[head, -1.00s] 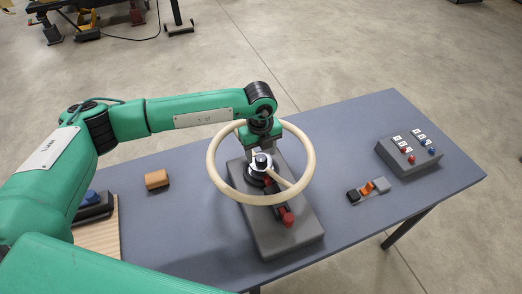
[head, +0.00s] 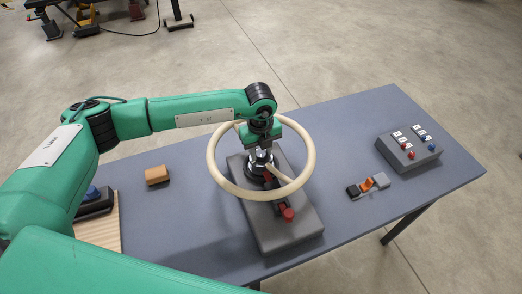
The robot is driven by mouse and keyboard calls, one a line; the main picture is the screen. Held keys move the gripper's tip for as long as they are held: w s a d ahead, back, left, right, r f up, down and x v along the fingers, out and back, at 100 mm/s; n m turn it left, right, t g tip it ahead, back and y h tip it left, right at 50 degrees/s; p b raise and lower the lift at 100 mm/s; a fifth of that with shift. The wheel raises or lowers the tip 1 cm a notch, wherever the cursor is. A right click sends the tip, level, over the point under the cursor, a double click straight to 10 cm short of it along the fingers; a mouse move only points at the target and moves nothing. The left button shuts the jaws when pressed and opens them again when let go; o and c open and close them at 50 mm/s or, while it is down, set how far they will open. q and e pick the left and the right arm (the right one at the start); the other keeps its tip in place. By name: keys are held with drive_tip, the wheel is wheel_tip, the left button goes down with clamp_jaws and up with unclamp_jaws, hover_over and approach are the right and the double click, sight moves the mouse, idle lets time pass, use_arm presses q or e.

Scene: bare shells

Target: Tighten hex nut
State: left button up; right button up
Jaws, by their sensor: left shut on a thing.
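A cream steering wheel (head: 310,155) sits on a dark grey base block (head: 275,235) on the table. My left gripper (head: 260,156) reaches down through the wheel's ring to the hub at its centre. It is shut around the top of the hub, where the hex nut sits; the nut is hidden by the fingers. A wheel spoke and a red-tipped handle (head: 287,214) show in front of the hub. My right gripper is out of view.
The blue-grey table (head: 345,125) also holds an orange-brown block (head: 157,176), a small device with an orange switch (head: 368,184), and a grey box with red and blue buttons (head: 408,153). A dark box with a blue button (head: 94,200) stands at left by a wooden board (head: 100,232).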

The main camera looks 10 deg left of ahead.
use_arm(q)
drive_tip(key=m+b, duration=0.2)
drive_tip(key=b, duration=0.1)
drive_tip(key=m+b, duration=0.3)
drive_tip(key=b, duration=0.1)
drive_tip(key=m+b, duration=0.2)
drive_tip(key=b, duration=0.1)
drive_tip(key=shift+f, duration=0.25)
drive_tip(key=shift+r+m+b, duration=0.1)
drive_tip(key=shift+m+b, duration=0.7)
drive_tip(key=shift+b, duration=0.1)
drive_tip(key=shift+r+m+b, duration=0.1)
drive_tip(key=shift+m+b, duration=0.4)
drive_tip(key=shift+b, duration=0.05)
drive_tip(key=shift+r, duration=0.1)
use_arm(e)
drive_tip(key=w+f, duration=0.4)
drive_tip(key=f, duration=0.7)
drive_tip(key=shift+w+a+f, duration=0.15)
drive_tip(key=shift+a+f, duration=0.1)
use_arm(q)
drive_tip(key=o, duration=1)
